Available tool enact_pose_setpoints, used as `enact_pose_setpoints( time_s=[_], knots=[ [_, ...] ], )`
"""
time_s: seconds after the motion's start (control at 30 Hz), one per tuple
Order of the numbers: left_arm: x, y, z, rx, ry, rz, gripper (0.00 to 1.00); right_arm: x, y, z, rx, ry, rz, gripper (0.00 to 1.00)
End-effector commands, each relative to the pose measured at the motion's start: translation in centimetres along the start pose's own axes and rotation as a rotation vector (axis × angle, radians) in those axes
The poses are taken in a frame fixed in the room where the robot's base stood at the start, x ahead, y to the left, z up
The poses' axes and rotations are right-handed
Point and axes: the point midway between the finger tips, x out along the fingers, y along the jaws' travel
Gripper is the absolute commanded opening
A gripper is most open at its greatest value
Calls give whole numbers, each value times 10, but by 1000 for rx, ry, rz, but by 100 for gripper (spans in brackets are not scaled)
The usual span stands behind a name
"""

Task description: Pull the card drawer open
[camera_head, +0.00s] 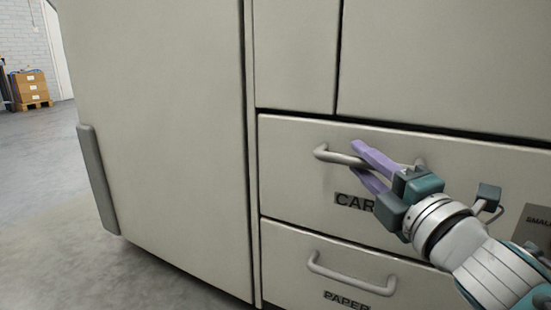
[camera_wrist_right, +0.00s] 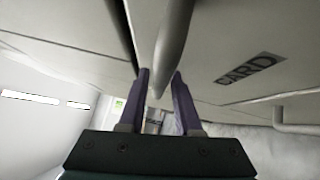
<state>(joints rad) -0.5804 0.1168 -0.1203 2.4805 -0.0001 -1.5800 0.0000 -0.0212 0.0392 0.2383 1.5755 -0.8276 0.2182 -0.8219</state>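The card drawer (camera_head: 290,185) is a pale grey front with a dark label reading "CAR", the rest hidden behind my gripper; its front looks flush with the cabinet. Its bar handle (camera_head: 338,157) runs across the upper part. My right gripper (camera_head: 357,160) has two purple fingers, one above and one below the bar, standing apart. In the right wrist view the handle (camera_wrist_right: 172,45) passes between the fingertips (camera_wrist_right: 160,75), with a gap showing on the left finger's side. The full "CARD" label (camera_wrist_right: 250,68) shows there too. My left gripper is not in view.
Below is a paper drawer (camera_head: 285,255) with its own handle (camera_head: 350,280). Another label is partly visible at the right. Plain cabinet panels (camera_head: 160,120) rise left and above. Open floor (camera_head: 45,200) lies at the left, with boxes on a pallet (camera_head: 30,88) far back.

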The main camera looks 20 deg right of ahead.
Motion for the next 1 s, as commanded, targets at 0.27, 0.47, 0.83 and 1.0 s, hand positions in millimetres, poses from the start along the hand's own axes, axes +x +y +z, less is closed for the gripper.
enact_pose_setpoints(
  time_s=[0.27, 0.47, 0.83, 1.0],
  knots=[
    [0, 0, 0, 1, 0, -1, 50, 0, 0, 0, 0, 0, 0, 0],
    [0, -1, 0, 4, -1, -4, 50, 0, 0, 0, 0, 0, 0, 0],
    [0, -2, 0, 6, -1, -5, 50, 0, 0, 0, 0, 0, 0, 0],
    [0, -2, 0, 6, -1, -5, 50, 0, 0, 0, 0, 0, 0, 0]
  ],
)
